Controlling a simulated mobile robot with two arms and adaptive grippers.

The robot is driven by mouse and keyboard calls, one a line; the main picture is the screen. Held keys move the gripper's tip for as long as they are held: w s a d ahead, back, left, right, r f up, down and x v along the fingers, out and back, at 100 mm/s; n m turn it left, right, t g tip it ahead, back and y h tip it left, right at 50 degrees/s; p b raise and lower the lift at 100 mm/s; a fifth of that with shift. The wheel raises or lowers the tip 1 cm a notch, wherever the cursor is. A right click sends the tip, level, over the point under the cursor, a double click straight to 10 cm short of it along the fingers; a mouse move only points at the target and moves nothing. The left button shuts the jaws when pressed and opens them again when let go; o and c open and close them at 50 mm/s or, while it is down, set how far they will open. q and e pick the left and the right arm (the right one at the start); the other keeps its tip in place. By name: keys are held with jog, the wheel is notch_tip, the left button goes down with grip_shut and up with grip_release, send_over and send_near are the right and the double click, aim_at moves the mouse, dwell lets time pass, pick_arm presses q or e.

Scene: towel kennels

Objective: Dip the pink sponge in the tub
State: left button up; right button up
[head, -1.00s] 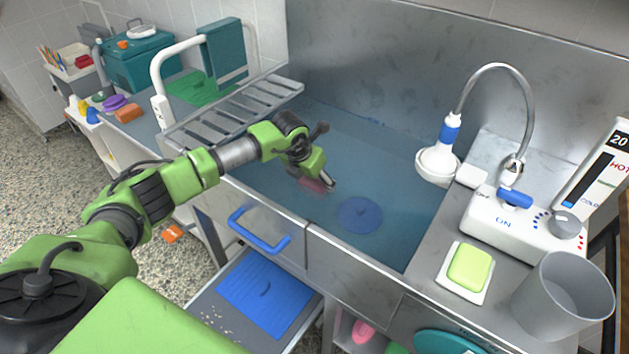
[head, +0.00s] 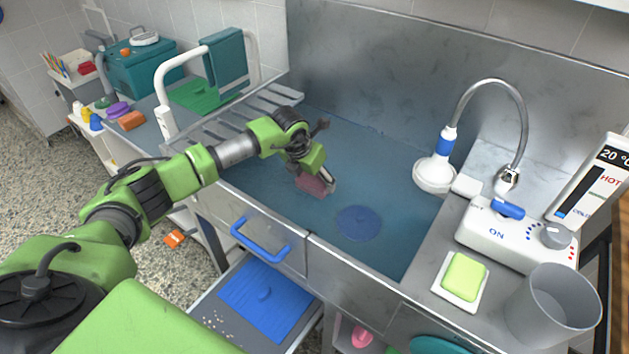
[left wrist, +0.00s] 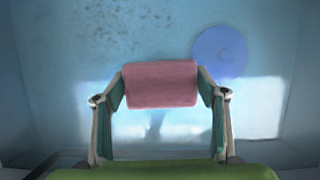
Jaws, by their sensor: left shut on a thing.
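The pink sponge (head: 313,184) is held in my left gripper (head: 318,174), inside the tub (head: 380,150) near its front left part. In the left wrist view the pink sponge (left wrist: 160,84) sits across between the two fingertips of my left gripper (left wrist: 161,88), with a finger pressed on each end. The tub holds bluish water, and a round blue disc (head: 358,223) lies on its floor to the right of the sponge. Whether the sponge's underside touches the water, I cannot tell. My right gripper is not in view.
A slatted metal rack (head: 235,118) lies across the tub's left side. A shower head (head: 434,174) hangs at its right, beside a control box (head: 510,232). A green sponge (head: 464,277) on a white dish and a grey cup (head: 553,305) stand on the right counter.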

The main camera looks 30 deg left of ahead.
pick_arm(q)
jog(key=shift+r+p, duration=2.35)
jog(key=shift+r, duration=1.9)
jog(key=shift+r+p, duration=1.75)
jog(key=shift+r, duration=1.25)
